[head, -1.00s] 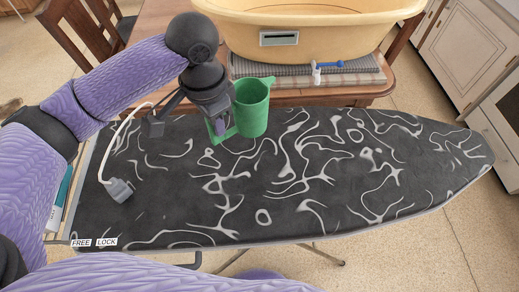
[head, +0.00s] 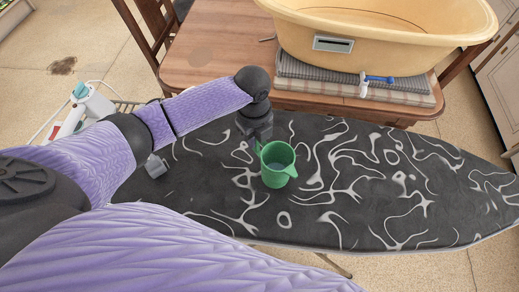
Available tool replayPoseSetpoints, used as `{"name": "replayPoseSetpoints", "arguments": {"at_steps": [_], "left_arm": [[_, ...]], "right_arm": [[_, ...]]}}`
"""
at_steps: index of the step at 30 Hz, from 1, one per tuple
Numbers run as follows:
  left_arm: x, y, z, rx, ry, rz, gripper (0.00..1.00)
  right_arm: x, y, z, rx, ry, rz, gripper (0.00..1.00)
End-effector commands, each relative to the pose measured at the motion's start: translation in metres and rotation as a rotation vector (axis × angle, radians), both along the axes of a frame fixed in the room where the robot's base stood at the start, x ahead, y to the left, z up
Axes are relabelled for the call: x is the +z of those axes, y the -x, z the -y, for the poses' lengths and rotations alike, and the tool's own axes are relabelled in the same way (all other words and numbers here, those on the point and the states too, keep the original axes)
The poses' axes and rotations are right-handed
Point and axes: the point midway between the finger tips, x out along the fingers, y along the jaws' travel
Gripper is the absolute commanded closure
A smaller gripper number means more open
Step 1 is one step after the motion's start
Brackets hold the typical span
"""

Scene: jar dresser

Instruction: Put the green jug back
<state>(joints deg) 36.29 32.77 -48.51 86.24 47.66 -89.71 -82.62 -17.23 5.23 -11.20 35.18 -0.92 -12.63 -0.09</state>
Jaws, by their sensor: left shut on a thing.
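The green jug (head: 279,174) shows over the dark, white-patterned ironing board (head: 330,215), left of the board's middle. It looks upright, and I see into its open top. My left gripper (head: 261,146) is shut on the jug at its far left side, where its handle was seen earlier. The fingers and the handle are mostly hidden now. I cannot tell whether the jug's base touches the board. My right gripper is not in view.
A wooden table (head: 212,42) stands behind the board, with a large yellow tub (head: 390,50) on folded cloths (head: 330,85). A grey plug-like piece (head: 155,166) lies on the board's left part. A white and teal iron (head: 92,102) is at far left. The board's right part is clear.

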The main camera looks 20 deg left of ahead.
Motion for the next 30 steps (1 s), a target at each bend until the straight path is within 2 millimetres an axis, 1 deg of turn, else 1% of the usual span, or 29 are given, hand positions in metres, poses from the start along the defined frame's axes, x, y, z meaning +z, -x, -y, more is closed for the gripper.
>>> {"name": "replayPoseSetpoints", "arguments": {"at_steps": [1,3,4,10,14,15,17,18,20,27,29,30], "left_arm": [[-0.012,0.001,0.000,0.000,0.000,-0.002,1.00],[-0.026,0.001,0.001,0.001,0.001,-0.003,1.00],[-0.030,0.001,0.000,0.001,0.000,-0.004,1.00],[-0.029,0.000,0.000,0.000,0.000,0.000,1.00],[-0.033,0.000,0.000,0.000,0.000,0.000,1.00],[-0.033,0.000,0.000,0.000,0.000,0.000,0.81],[-0.033,0.000,0.000,0.000,0.000,0.000,0.68],[-0.033,0.000,0.000,0.000,0.000,0.000,0.60],[-0.032,0.000,0.000,0.001,0.000,0.000,0.47],[-0.032,0.000,0.000,0.001,0.000,0.000,0.47],[-0.029,0.000,0.000,0.000,0.000,0.001,0.47],[-0.023,0.000,0.000,0.000,0.000,0.002,0.47]], "right_arm": [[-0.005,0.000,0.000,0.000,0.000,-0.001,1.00],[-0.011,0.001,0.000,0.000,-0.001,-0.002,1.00],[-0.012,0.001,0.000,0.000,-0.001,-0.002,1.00],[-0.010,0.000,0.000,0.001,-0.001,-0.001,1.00],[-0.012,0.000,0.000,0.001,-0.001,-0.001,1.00],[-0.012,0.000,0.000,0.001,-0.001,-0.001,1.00],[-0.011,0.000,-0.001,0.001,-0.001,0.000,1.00],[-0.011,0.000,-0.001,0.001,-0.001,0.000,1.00],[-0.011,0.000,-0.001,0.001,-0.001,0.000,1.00],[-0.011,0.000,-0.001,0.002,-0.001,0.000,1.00],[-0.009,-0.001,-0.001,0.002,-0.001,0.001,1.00],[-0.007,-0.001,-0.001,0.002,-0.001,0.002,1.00]]}}
